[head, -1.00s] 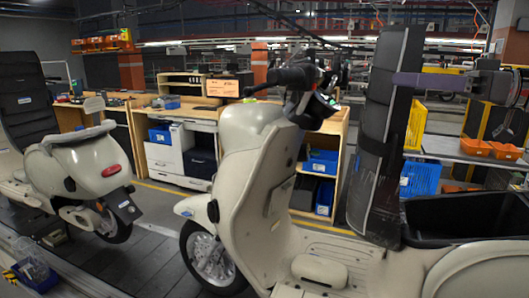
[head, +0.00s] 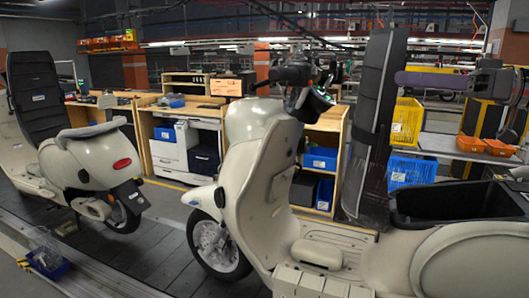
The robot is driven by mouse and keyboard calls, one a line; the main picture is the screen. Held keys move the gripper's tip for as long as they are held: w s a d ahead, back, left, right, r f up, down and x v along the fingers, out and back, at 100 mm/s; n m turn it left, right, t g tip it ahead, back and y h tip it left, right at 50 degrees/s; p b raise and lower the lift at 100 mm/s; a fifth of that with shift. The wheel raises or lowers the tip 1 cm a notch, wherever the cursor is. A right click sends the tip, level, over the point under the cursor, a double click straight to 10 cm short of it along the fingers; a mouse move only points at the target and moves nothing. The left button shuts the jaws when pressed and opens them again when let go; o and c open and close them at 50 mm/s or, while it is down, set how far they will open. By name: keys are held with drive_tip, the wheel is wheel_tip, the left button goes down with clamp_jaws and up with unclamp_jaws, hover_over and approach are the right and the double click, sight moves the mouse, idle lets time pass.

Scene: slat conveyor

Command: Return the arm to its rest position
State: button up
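My gripper (head: 402,79) reaches in from the right edge in the head view. It shows as a level purple-grey finger, its left tip at the right edge of the raised black seat (head: 371,120). The finger is seen edge-on, so its opening is hidden, and I cannot tell whether it touches the seat. The seat stands upright on the near cream scooter (head: 262,150), over an open black storage tub (head: 450,201). My dark wrist (head: 490,85) is at the far right.
A second cream scooter (head: 95,160) with its black seat raised stands at left on the slat conveyor (head: 140,250).

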drive_tip(key=w+d+f+m+t+h, duration=0.1)
drive_tip(key=w+d+f+m+h, duration=0.1)
drive_tip(key=f+m, duration=0.25)
drive_tip(key=w+d+f+m+t+h, duration=0.1)
drive_tip(key=w+d+f+m+h, duration=0.1)
drive_tip(key=f+m, duration=0.3)
wheel_tip(320, 180, down, 14)
drive_tip(key=s+a+m+g+h, duration=0.2)
drive_tip(key=s+m+g+h, duration=0.1)
drive_tip(key=m+h, duration=0.15)
drive_tip(key=s+a+f+m+g+h, duration=0.1)
drive_tip(key=s+a+f+g+h, duration=0.15)
drive_tip(key=s+f, duration=0.5)
drive_tip(key=s+a+f+g+h, duration=0.1)
drive_tip(key=s+a+f+h, duration=0.3)
drive_tip(key=s+f, duration=0.4)
drive_tip(key=s+a+f+n+t, duration=0.1)
drive_tip(key=s+a+f+n, duration=0.2)
drive_tip(key=s+a, duration=0.4)
drive_tip(key=shift+s+a+f+n+h, duration=0.25)
drive_tip(key=shift+s+a+n+h, duration=0.1)
drive_tip(key=shift+a+n, duration=0.3)
